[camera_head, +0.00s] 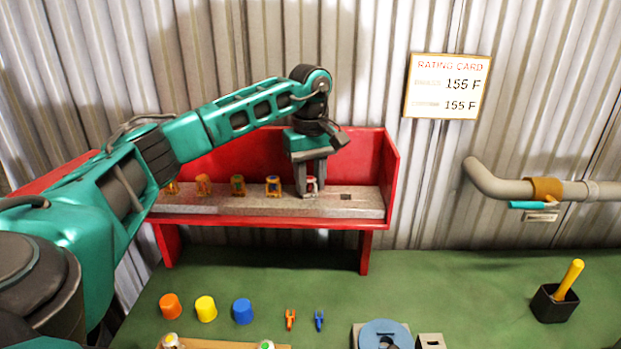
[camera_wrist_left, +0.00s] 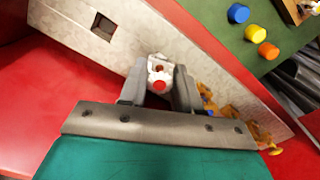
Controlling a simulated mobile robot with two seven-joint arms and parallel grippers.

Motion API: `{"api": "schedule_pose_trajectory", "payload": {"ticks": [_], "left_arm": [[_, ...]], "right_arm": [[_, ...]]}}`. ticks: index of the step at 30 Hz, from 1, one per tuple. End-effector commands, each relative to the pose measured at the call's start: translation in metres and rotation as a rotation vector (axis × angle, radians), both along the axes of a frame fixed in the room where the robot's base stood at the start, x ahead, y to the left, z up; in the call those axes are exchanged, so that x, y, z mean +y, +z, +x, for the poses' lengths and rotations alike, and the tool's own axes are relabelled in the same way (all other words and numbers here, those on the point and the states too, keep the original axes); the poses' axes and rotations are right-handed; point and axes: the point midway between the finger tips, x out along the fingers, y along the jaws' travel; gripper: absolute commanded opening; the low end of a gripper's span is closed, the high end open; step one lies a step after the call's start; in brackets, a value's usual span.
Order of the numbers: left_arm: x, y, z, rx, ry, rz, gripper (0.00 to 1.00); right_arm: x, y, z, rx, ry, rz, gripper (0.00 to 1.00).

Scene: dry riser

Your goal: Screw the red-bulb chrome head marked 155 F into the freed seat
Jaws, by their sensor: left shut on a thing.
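The chrome head with a red bulb (camera_head: 311,184) is on the grey shelf of the red cabinet, between the fingers of my left gripper (camera_head: 309,187). In the left wrist view the fingers (camera_wrist_left: 160,88) close on both sides of the head, and its red bulb (camera_wrist_left: 159,87) faces the camera. The head looks upright at its shelf place; I cannot tell whether it is lifted. No 155 F marking is legible on it. The rating card (camera_head: 447,86) on the wall reads 155 F twice. I cannot make out the freed seat. My right gripper is out of view.
Brass heads, including a blue-bulb one (camera_head: 273,186) and a green-bulb one (camera_head: 238,185), stand left of the gripper. An empty square hole (camera_head: 346,197) is to its right. The cabinet's side wall (camera_head: 391,170) bounds the right. Caps, including a blue one (camera_head: 242,311), stand on the green bench.

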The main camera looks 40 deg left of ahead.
Motion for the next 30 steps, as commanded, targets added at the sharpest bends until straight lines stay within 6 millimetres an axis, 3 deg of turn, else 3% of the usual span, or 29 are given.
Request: {"api": "schedule_pose_trajectory", "payload": {"ticks": [6, 18, 19, 28, 30], "left_arm": [[0.0001, -0.0001, -0.0005, 0.0, -0.179, 0.0, 0.0], [0.0004, -0.0001, -0.0006, 0.0, -0.25, 0.0, 0.0], [0.0004, -0.0001, -0.0006, 0.0, -0.268, 0.0, 0.33], [0.0004, -0.0002, -0.0006, 0.0, -0.26, 0.0, 0.62], [0.0004, -0.0002, -0.0006, 0.0, -0.26, 0.0, 0.62]], "right_arm": [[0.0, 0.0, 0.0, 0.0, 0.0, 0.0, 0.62], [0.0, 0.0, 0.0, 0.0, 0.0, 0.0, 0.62], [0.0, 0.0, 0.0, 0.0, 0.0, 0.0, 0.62], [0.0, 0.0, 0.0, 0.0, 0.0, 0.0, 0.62], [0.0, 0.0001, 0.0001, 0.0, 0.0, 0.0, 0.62]]}}
